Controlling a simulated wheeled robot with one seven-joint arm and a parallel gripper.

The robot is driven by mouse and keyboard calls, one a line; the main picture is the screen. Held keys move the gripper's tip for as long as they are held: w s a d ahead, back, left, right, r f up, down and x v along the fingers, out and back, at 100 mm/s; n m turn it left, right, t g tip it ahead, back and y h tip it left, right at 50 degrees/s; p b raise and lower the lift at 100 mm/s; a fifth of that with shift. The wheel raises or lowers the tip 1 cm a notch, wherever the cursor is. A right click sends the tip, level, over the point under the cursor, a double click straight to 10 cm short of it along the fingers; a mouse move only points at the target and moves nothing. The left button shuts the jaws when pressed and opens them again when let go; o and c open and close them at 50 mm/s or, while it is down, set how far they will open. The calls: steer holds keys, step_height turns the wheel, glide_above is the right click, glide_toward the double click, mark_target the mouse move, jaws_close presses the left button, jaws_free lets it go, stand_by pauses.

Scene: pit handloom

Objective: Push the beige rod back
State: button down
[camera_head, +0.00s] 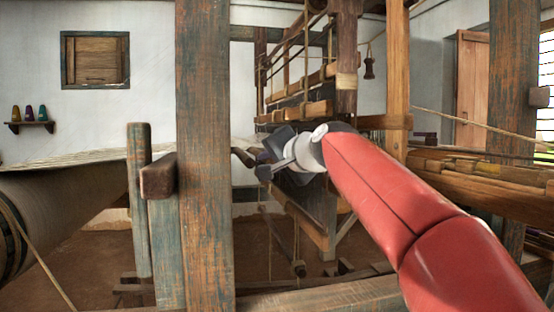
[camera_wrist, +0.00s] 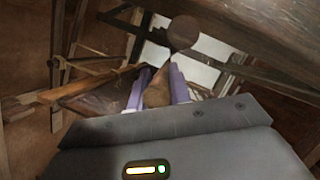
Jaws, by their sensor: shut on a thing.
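My gripper (camera_head: 262,162) is at the end of my red arm, in front of the loom's frame. In the wrist view its purple fingers (camera_wrist: 158,92) are shut on a brown rod-like piece (camera_wrist: 157,88). That piece seems to run up towards a dark round knob (camera_wrist: 183,31). In the head view a dark brown end (camera_head: 241,156) shows just left of the gripper. I cannot tell whether the held piece is the beige rod; it looks brown here. Its lower part is hidden between the fingers and behind the grey gripper body.
A thick weathered post (camera_head: 205,170) stands left of the gripper. The loom's hanging beams (camera_head: 300,110) are just above and behind the gripper. A tan bar (camera_wrist: 92,86) runs close left of the fingers in the wrist view.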

steer(key=c, duration=1.3)
jaws_free()
steer(key=shift+a, duration=0.3)
steer(key=shift+s+d, duration=0.1)
steer(key=b+v, duration=0.1)
steer(key=v, duration=0.6)
steer(key=shift+s+d+b, duration=0.2)
steer(key=shift+s+b, duration=0.1)
steer(key=shift+b, duration=0.05)
